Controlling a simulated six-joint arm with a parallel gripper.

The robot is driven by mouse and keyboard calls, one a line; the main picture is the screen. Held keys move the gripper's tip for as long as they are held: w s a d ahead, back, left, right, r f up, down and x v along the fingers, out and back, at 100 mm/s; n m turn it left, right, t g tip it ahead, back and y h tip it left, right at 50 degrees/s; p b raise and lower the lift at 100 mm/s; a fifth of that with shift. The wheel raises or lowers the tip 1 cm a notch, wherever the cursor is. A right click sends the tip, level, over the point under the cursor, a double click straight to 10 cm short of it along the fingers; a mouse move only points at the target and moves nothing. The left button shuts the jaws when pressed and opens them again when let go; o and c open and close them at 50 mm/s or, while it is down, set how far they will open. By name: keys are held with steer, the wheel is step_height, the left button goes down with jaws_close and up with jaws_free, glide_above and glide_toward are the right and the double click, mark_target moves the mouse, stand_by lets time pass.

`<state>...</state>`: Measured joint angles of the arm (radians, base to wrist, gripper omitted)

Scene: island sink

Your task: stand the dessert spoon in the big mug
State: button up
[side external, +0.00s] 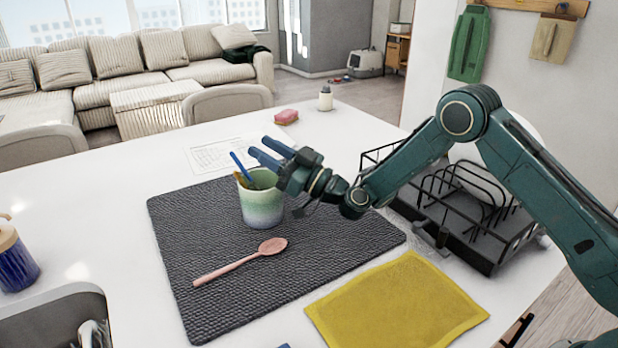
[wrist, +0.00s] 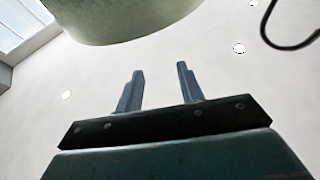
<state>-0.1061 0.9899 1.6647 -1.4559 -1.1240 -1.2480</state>
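The big mug (side external: 263,207), pale green shading to blue, stands upright on a dark woven mat (side external: 190,235). A blue handle (side external: 241,166) and a brownish piece (side external: 242,181) stick up from its rim; their lower ends are hidden inside. A pink spoon (side external: 232,265) lies on the mat in front of the mug, bowl to the right. I cannot tell which item is the dessert spoon. My gripper (side external: 264,151) is just above and right of the mug's rim. In the wrist view its fingers (wrist: 158,85) are apart with nothing between them, and a green rounded surface, apparently the mug (wrist: 125,20), fills the top.
A black dish rack (side external: 470,220) with a white plate stands at the right. A yellow cloth (side external: 397,305) lies at the front right, and the sink (side external: 60,315) is at the front left. A pink sponge (side external: 286,117) and a small bottle (side external: 325,98) are at the back.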

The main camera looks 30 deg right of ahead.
step_height(320, 180, up, 20)
stand_by(1.1)
stand_by(0.9)
steer(key=s+d+f+m+g+h, duration=0.2)
steer(key=s+d+f+g+h, duration=0.2)
steer(key=s, duration=1)
steer(key=s+d+f+m+g+h, duration=0.2)
steer(key=s+d+f+g+h, duration=0.2)
steer(key=s+d, duration=0.6)
steer(key=s+d+f+m+g+h, duration=0.2)
steer(key=s+d+f+g+h, duration=0.2)
steer(key=s, duration=1.5)
steer(key=d+f+g, duration=0.1)
steer(key=d+f, duration=0.2)
steer(key=shift+s+d+f+m+h, duration=0.2)
steer(key=shift+s+m+h, duration=0.1)
steer(key=shift+s+m, duration=0.1)
